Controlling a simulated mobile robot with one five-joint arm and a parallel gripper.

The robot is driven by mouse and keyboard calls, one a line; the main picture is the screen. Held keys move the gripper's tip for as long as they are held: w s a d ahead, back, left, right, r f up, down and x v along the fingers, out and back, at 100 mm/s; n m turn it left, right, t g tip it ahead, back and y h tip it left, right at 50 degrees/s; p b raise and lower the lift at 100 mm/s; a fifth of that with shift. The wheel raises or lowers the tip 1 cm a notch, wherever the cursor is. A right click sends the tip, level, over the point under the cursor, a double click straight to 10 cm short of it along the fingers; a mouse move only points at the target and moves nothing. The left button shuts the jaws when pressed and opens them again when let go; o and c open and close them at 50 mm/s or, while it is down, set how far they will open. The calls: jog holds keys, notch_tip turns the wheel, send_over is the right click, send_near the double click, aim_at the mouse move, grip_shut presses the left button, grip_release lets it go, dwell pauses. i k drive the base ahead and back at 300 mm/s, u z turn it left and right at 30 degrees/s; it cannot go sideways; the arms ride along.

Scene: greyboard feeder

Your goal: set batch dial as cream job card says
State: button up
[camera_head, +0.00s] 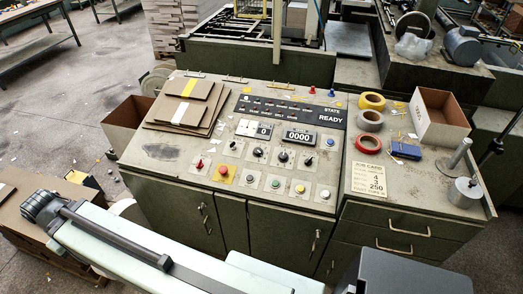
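The cream job card (369,181) lies on the right part of the console top; its large figures read 4, 3 and 250, with the small print unreadable. The control panel carries a row of dark knobs, including a left knob (232,144), a middle knob (257,152), a larger black knob (283,156) and a right knob (308,161). Their labels are too small to read, so I cannot tell which is the batch dial or its setting. A counter display (299,137) reads 0000, and a small display (263,131) reads 0. My gripper is not in view.
The state panel (290,108) reads READY. A red button on a yellow plate (222,171) and several other buttons sit below the knobs. Greyboard sheets (185,108) lie left. Tape rolls (369,121), a blue object (405,149), an open box (438,115) and metal weights (464,190) stand right.

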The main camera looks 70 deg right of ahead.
aim_at(283, 157)
jog(key=z, duration=0.9)
jog(key=k, duration=0.35)
jog(key=z, duration=1.4)
jog(key=i, duration=0.5)
jog(key=z, duration=0.05)
